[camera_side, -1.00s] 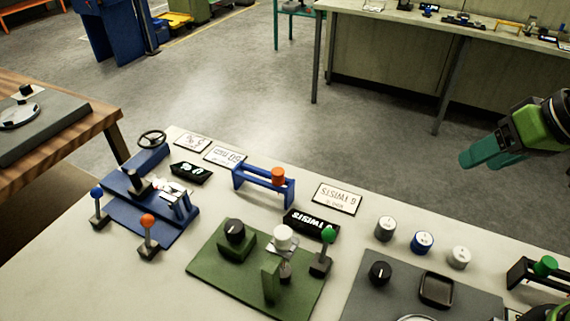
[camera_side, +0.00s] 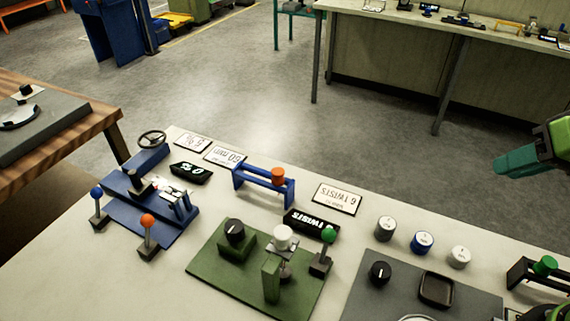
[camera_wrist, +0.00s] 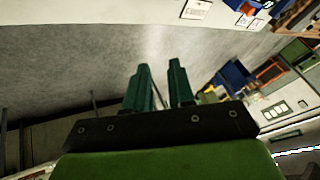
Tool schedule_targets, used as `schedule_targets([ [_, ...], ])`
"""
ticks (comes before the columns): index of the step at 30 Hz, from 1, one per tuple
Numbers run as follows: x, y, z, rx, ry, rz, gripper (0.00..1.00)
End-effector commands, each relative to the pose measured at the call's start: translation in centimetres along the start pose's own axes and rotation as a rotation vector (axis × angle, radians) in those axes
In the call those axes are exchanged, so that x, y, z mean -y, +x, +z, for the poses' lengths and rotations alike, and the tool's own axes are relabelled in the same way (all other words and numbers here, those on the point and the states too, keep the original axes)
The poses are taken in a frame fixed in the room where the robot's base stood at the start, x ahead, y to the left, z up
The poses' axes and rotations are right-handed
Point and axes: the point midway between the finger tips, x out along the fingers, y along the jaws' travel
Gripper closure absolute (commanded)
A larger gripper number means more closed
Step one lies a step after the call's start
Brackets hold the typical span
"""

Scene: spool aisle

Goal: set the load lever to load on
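Several ball-topped levers stand on the pale bench; no readable label tells me which is the load lever. A blue-knobbed lever (camera_side: 97,193) and an orange-knobbed lever (camera_side: 147,222) stand upright at the front of the blue machine (camera_side: 165,222), which has a handwheel (camera_side: 152,139). A green-knobbed lever (camera_side: 328,236) stands on the right of the green base plate (camera_side: 215,273). My gripper (camera_side: 497,168) is at the right edge of the side view, well away from these levers. In the wrist view its two fingers (camera_wrist: 160,68) are apart with nothing between them.
Black displays (camera_side: 190,172), one reading TWISTS (camera_side: 311,223), and white cards (camera_side: 337,198) lie along the bench's back edge. An orange-knobbed blue frame (camera_side: 265,187), three round caps (camera_side: 422,242) and a grey plate (camera_side: 465,300) are also there. Open floor lies beyond.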

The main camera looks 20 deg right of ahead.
Motion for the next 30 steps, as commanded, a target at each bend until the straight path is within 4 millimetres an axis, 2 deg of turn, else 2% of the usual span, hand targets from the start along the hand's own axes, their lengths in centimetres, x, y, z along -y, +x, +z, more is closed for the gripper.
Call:
schedule_targets([
  [1,0.2,0.7,-0.1,0.028,-0.004,0.009,0.85],
  [4,0.9,2.1,-0.4,0.094,-0.011,0.025,1.0],
  [14,5.0,7.9,-1.3,0.355,-0.054,0.039,1.0],
  [24,9.9,14.3,-0.7,0.62,-0.091,-0.014,1.0],
  [30,12.4,16.0,-0.7,0.706,-0.108,-0.068,1.0],
])
